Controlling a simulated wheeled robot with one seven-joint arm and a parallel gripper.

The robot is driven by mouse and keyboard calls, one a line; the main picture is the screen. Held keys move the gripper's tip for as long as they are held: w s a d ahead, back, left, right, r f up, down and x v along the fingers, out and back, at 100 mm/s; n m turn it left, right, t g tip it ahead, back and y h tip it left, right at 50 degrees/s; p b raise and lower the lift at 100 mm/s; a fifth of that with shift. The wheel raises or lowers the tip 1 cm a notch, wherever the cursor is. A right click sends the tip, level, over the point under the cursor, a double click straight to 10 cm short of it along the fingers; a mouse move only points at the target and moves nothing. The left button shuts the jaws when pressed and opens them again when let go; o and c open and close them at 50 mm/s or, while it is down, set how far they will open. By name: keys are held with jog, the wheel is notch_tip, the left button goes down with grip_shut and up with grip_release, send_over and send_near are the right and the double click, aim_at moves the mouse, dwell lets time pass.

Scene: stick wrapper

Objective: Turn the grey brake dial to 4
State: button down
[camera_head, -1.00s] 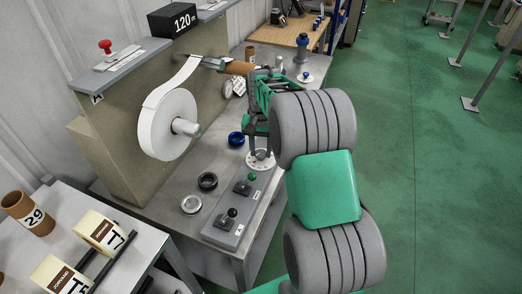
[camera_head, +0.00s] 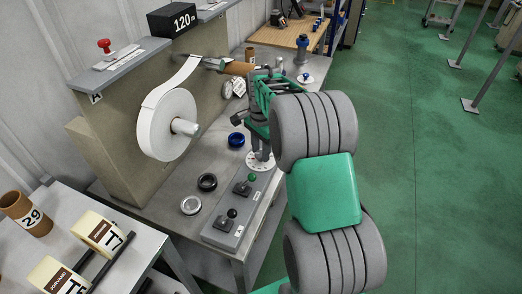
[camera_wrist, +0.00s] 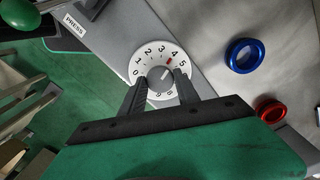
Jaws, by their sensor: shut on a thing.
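The brake dial shows in the wrist view as a white numbered disc (camera_wrist: 151,51) with a grey knob (camera_wrist: 161,76) at its centre. A red mark sits on the disc near the 4. A line on the knob seems to point up and right, towards the 4 to 5 side; the exact reading is hard to tell. My gripper (camera_wrist: 160,80) has a dark finger on either side of the knob and is shut on it. In the head view the dial's white disc (camera_head: 259,164) shows at the bench edge, its knob largely hidden under my gripper (camera_head: 260,154).
A control box (camera_head: 226,229) with green and black levers stands near the dial. A blue ring (camera_wrist: 243,55) and a red ring (camera_wrist: 270,110) lie near it in the wrist view. A black ring (camera_head: 207,182) and a large white roll (camera_head: 160,125) are to the left. Green floor lies right.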

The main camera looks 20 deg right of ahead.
aim_at(261, 153)
dwell(0.3)
jog(key=c, duration=0.9)
grip_release()
jog(key=shift+r, duration=0.1)
notch_tip(261, 153, up, 8)
jog(key=shift+f+b, duration=0.15)
jog(key=shift+b, duration=0.35)
